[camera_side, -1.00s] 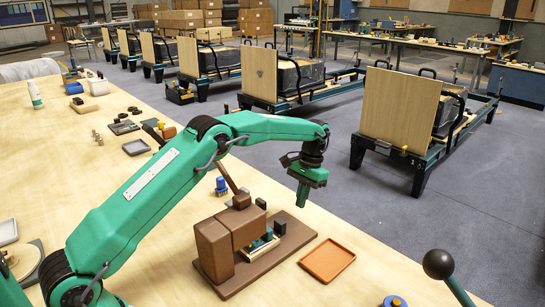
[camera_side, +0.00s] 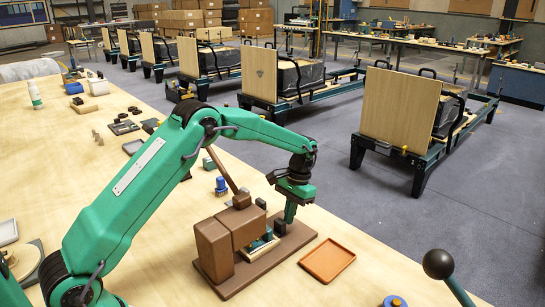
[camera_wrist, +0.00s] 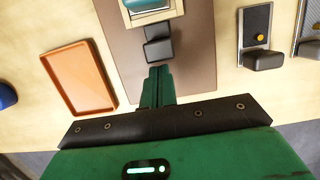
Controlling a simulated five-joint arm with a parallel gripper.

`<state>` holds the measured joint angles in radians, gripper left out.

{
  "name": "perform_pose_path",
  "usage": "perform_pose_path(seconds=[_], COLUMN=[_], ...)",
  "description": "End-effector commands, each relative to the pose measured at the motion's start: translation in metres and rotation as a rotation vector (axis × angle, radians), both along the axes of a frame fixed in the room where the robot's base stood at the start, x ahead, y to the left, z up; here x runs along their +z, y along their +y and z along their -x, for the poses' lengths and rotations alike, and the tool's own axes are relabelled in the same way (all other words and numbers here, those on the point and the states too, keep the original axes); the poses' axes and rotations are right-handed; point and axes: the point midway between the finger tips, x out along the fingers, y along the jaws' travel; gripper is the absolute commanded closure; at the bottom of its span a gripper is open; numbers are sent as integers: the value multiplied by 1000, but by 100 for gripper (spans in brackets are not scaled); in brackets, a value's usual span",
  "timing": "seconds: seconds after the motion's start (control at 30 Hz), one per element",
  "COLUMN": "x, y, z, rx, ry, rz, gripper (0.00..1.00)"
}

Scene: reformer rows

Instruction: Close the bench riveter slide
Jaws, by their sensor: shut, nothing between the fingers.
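The bench riveter (camera_side: 214,248) is a brown block on a flat brown base with a raised lever. Its slide (camera_side: 262,247), a cream and dark green piece, sticks out from the block, with a dark upright tab (camera_side: 280,227) at its outer end. In the wrist view, the slide (camera_wrist: 148,14) is at the top edge, partly cut off, and the dark tab (camera_wrist: 158,48) is below it. My gripper (camera_side: 290,219) is shut and empty, pointing down over the base just outside the tab. Its fingertips (camera_wrist: 158,72) are very near the tab; I cannot tell if they touch.
An orange tray (camera_side: 327,261) lies right of the base. A blue part (camera_side: 221,186) stands behind the riveter. A ball-topped lever (camera_side: 438,264) rises at the front right. Dark parts (camera_wrist: 257,38) lie to the right in the wrist view. Reformer rows (camera_side: 400,112) stand beyond the bench.

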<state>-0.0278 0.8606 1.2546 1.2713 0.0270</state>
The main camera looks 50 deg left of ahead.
Motion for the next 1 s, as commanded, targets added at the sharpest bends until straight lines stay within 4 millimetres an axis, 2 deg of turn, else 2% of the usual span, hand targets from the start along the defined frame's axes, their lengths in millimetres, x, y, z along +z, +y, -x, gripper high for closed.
perform_pose_path(seconds=[0.47, 0.87, 1.0], x=[0, 0, 0], y=[0, 0, 0], z=[2, 31, 30], rx=[0, 0, 0], ry=[0, 2, 0], rz=[0, 1, 0], gripper=[100, 100, 100])
